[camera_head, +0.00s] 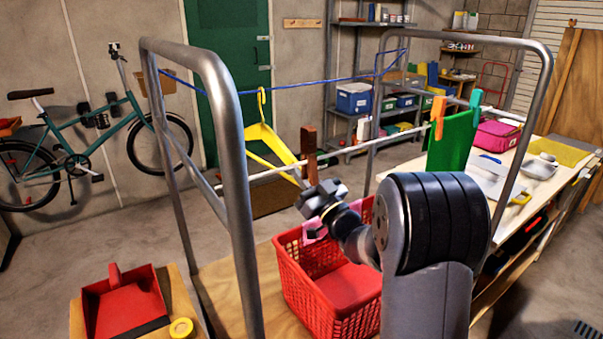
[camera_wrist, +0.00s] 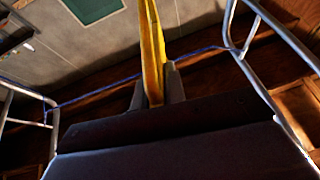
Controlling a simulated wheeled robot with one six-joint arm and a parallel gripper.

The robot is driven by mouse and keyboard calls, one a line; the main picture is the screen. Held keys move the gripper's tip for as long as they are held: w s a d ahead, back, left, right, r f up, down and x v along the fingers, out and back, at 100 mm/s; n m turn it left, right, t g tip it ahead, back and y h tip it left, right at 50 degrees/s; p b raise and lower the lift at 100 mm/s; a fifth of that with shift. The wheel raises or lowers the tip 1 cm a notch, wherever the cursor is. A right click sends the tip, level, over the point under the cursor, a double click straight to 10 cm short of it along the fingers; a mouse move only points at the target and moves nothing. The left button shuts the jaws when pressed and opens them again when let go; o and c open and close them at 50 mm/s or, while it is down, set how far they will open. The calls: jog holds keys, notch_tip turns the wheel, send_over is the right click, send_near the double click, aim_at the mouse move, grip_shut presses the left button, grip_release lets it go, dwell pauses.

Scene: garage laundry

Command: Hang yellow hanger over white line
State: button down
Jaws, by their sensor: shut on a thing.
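The yellow hanger (camera_head: 277,142) is up inside the metal frame, with its hook at the top. The hook overlaps the blue line (camera_head: 300,86); I cannot tell whether it hangs on it or is in front of it. My gripper (camera_head: 309,190) is at the hanger's lower right end, its fingers partly hidden. In the wrist view my gripper (camera_wrist: 157,88) is shut on the yellow hanger (camera_wrist: 152,45), which stands up between the two grey fingers. The white line (camera_head: 350,149) runs lower across the frame, by the hanger's lower part; contact between them is unclear.
A brown peg (camera_head: 309,152) sits on the white line beside the hanger. A green cloth (camera_head: 451,141) hangs at the right with orange and teal pegs. A red basket (camera_head: 300,277) stands below. Metal posts (camera_head: 236,200) bound the left side.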

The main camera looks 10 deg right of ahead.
jog(key=shift+r+p, duration=0.85)
jog(key=shift+r, duration=1.5)
